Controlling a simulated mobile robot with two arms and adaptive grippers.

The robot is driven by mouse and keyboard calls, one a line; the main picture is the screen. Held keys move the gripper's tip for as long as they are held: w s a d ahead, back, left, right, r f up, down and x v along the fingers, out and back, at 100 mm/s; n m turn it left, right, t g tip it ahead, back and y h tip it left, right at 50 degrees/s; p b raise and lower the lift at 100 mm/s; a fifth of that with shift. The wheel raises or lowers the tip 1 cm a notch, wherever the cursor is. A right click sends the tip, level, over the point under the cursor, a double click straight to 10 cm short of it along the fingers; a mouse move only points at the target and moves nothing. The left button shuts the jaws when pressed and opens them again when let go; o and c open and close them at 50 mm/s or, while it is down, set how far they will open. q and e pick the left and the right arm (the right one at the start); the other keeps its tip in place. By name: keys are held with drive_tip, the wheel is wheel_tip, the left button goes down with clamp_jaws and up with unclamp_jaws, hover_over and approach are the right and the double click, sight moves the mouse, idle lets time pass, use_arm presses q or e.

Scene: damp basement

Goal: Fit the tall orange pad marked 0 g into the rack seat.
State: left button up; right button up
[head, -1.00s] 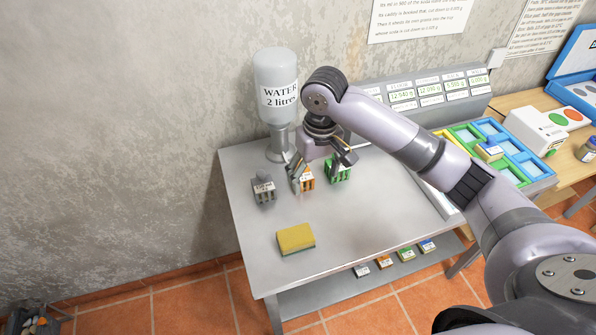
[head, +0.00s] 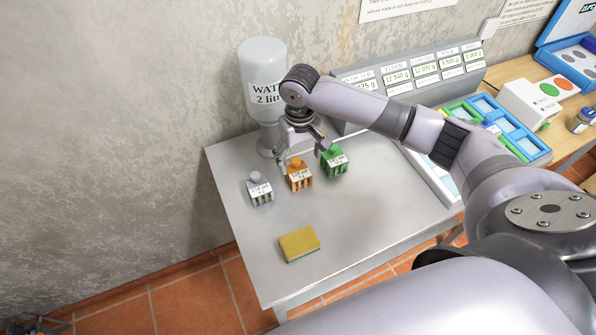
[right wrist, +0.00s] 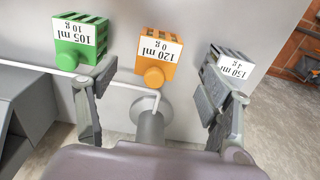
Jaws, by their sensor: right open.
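The orange slotted block (head: 299,178), labelled "120 ml 0 g" in the right wrist view (right wrist: 157,40), stands upright on the grey metal table with a round knob on it. My right gripper (head: 303,152) is open just above and behind the orange block. In the right wrist view the orange block lies between the lines of the two spread fingers (right wrist: 156,88), which do not grip it. A grey block (head: 260,191) and a green block (head: 335,161) stand on either side. I cannot tell which part is the rack seat. My left gripper is out of view.
A water bottle (head: 264,80) stands behind the blocks on the table (head: 235,165). A yellow sponge (head: 299,243) lies in front. A display panel (head: 410,80) is at the back. A blue and green compartment tray (head: 521,138) is at right.

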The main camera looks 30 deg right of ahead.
sight(299, 173)
wheel_tip(299, 173, down, 3)
drive_tip(key=shift+w+f+p, duration=0.1)
drive_tip(key=shift+f+p, duration=0.05)
drive_tip(key=shift+p, duration=0.25)
wheel_tip(299, 173, down, 4)
drive_tip(key=shift+r+p, duration=0.2)
drive_tip(key=shift+p, duration=0.55)
drive_tip(key=shift+f, duration=0.6)
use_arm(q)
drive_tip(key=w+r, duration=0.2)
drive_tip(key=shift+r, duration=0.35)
use_arm(e)
drive_tip(key=shift+c, duration=0.5)
drive_tip(key=c, duration=1.1)
